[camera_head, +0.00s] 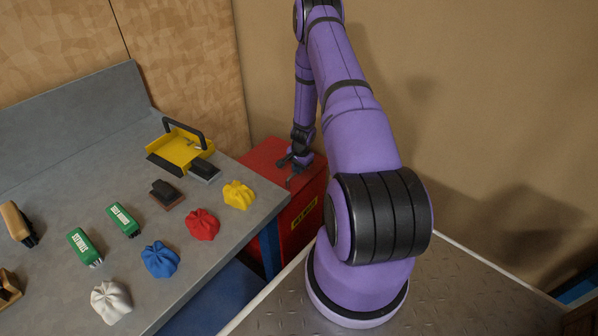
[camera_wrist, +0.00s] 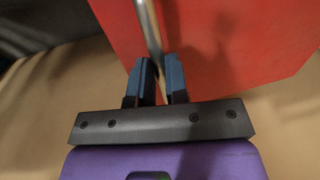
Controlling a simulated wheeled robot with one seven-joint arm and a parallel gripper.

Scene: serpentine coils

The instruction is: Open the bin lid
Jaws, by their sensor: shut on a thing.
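The red bin (camera_head: 303,218) stands on the floor between the workbench and my base, with a yellow label on its front. Its red lid (camera_head: 262,157) appears to lie flat and shut on top. In the wrist view the red surface of the bin (camera_wrist: 240,45) fills the upper right. My gripper (camera_head: 291,167) is at the top of the bin. In the wrist view my gripper (camera_wrist: 162,75) has its two blue-padded fingers on either side of a thin metal bar handle (camera_wrist: 148,28), shut on it. The handle is hidden in the head view.
A grey workbench (camera_head: 130,199) on the left holds a yellow dustpan-like tool (camera_head: 182,151), a brown-black block (camera_head: 165,194), green boxes (camera_head: 123,220) and crumpled yellow, red, blue and white bundles (camera_head: 160,260). Its corner is close to the bin. A wall (camera_head: 480,90) stands behind.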

